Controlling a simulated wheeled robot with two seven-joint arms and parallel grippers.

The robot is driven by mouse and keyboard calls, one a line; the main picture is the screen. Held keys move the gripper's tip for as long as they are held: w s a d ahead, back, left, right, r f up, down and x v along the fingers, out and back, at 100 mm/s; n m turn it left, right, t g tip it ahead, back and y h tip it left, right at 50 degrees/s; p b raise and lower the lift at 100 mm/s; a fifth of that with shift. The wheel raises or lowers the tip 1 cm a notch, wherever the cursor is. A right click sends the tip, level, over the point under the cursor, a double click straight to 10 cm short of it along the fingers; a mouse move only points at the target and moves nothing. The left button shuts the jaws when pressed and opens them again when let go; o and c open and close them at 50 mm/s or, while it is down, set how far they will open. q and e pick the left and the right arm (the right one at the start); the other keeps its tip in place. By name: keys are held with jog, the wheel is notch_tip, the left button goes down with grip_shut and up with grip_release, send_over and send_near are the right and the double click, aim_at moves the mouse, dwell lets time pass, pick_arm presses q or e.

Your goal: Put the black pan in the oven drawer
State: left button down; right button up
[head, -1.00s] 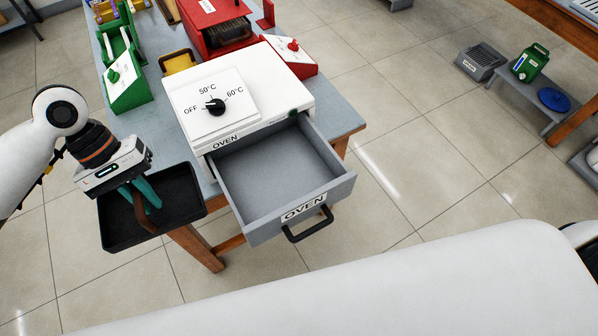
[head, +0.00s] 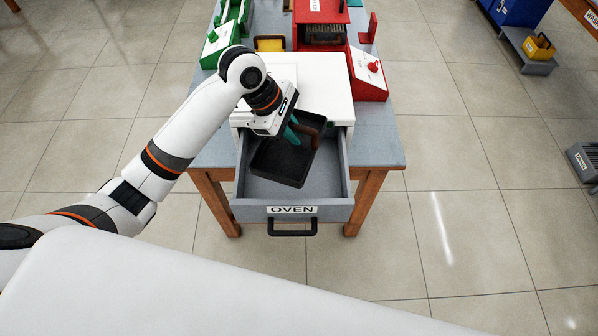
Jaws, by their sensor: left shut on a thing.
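The black pan (head: 282,162) is a rectangular tray with a brown handle (head: 312,122) across its far right side. My left gripper (head: 296,134) has teal fingers and is shut on the pan near that handle. The pan is over the open grey oven drawer (head: 292,211), turned a little relative to it and nearer its back left. I cannot tell whether the pan touches the drawer floor. The drawer is pulled out of the white oven (head: 325,85), with a black bar handle (head: 292,228) on its front. My right gripper is not in view.
The oven stands on a grey-topped wooden table (head: 382,150). Red equipment (head: 367,72) is behind it to the right, and a green device (head: 222,40) is to the left. The drawer's front part and right strip are bare. Open tiled floor lies on both sides.

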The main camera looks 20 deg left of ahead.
pick_arm(q)
jog(key=shift+w+n+t, duration=0.4)
jog(key=shift+w+n, duration=0.05)
jog(key=shift+n, duration=0.55)
jog(key=shift+w+a+f+n+t+y, duration=0.2)
jog(key=shift+w+n+t+y, duration=0.15)
jog(key=shift+n, duration=0.55)
notch_tip(320, 180, down, 18)
jog(key=shift+w+p, duration=0.1)
jog(key=shift+p, duration=0.35)
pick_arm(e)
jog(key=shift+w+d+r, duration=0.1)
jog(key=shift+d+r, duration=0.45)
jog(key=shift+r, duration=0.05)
pick_arm(q)
jog(key=c, duration=1.4)
grip_release()
jog(key=shift+f, duration=0.1)
